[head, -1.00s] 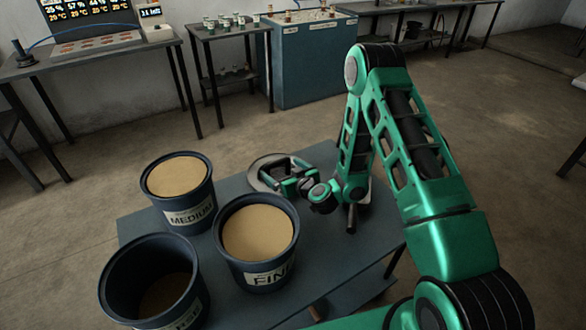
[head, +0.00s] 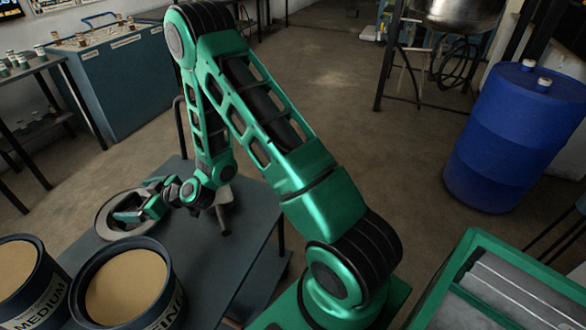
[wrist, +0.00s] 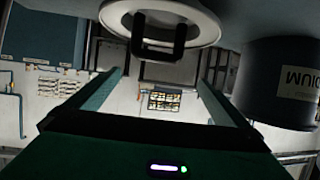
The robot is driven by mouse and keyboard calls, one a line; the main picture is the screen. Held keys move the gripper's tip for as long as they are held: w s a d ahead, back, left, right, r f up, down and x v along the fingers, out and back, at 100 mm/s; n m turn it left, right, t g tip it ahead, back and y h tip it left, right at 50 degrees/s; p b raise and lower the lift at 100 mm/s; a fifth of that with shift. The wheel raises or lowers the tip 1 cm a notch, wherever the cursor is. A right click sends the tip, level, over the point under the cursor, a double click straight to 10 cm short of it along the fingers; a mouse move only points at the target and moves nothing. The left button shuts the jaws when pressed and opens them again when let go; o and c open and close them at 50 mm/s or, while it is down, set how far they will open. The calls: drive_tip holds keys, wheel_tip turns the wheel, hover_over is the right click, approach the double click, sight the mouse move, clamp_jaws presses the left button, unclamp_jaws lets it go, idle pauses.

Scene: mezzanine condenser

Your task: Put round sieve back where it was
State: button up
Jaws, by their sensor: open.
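The round sieve (head: 104,222), a grey disc with a pale rim, lies flat on the dark table beyond the buckets. In the wrist view it shows upside down at the top (wrist: 117,14), with a black U-shaped handle (wrist: 160,54) pointing towards me. My gripper (head: 132,210) is low at the sieve's right side, its fingers overlapping the disc in the head view. In the wrist view my gripper (wrist: 160,82) is open, with its two green fingers apart and nothing between them. Whether a finger touches the sieve I cannot tell.
Buckets of sand, one marked MEDIUM (head: 22,285) and one partly reading FIN (head: 128,287), stand close by on the table (head: 205,255). A blue drum (head: 515,140) and a green-framed bin (head: 500,285) are at right. Open floor lies between.

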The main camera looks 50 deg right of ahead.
drive_tip(key=s+d+r+m+g+h, duration=0.1)
drive_tip(key=s+d+r+g+h, duration=0.1)
drive_tip(key=s+d+r, duration=0.35)
drive_tip(key=s+d+r+m+g+h, duration=0.1)
drive_tip(key=s+d+r+g+h, duration=0.15)
drive_tip(key=s+d, duration=0.6)
drive_tip(key=s+d+r+m+g+h, duration=0.1)
drive_tip(key=s+d+r+g, duration=0.3)
drive_tip(key=d, duration=0.5)
drive_tip(key=s+d+r+m+g, duration=0.1)
drive_tip(key=s+d+r+m, duration=0.1)
drive_tip(key=s, duration=0.7)
drive_tip(key=s+d+r+m+g, duration=0.1)
drive_tip(key=s+d+r+m, duration=0.2)
drive_tip(key=s, duration=0.6)
drive_tip(key=s+d+r+m+g+h, duration=0.1)
drive_tip(key=s+d+r+m, duration=0.1)
drive_tip(key=s, duration=0.6)
drive_tip(key=r+m, duration=0.1)
drive_tip(key=m, duration=0.1)
drive_tip(key=shift+s+d+r+m+g, duration=0.25)
drive_tip(key=shift+s+r+m+g, duration=0.05)
drive_tip(key=shift+s+r+g, duration=0.1)
drive_tip(key=shift+w, duration=0.1)
